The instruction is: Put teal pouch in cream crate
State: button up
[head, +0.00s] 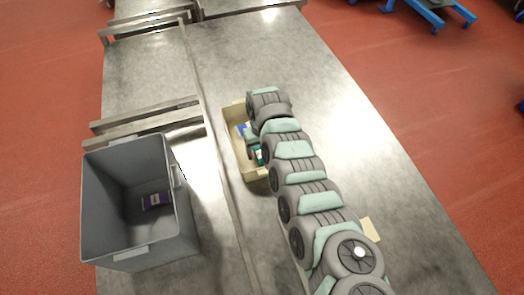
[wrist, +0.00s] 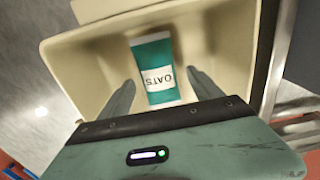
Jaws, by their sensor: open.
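The teal pouch (wrist: 153,50) has a white label reading OATS. In the wrist view it lies inside the cream crate (wrist: 72,62), between the two fingers of my gripper (wrist: 162,77). The fingers are apart, with gaps showing beside the pouch. In the head view the cream crate (head: 258,174) stands on the metal table and my arm covers its right side. A bit of the teal pouch (head: 259,157) shows in it beside my gripper. Whether the pouch rests flat on the crate floor is hard to tell.
A grey crate (head: 128,254) with a purple packet (head: 156,201) inside stands to the left. A blue item (head: 243,130) shows in the cream crate in the head view. A metal rail (head: 222,180) runs left of the cream crate. The table to the right is mostly clear.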

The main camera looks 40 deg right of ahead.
notch_tip(320, 180, up, 11)
jog(key=shift+b, duration=0.3)
jog(key=shift+d, duration=0.1)
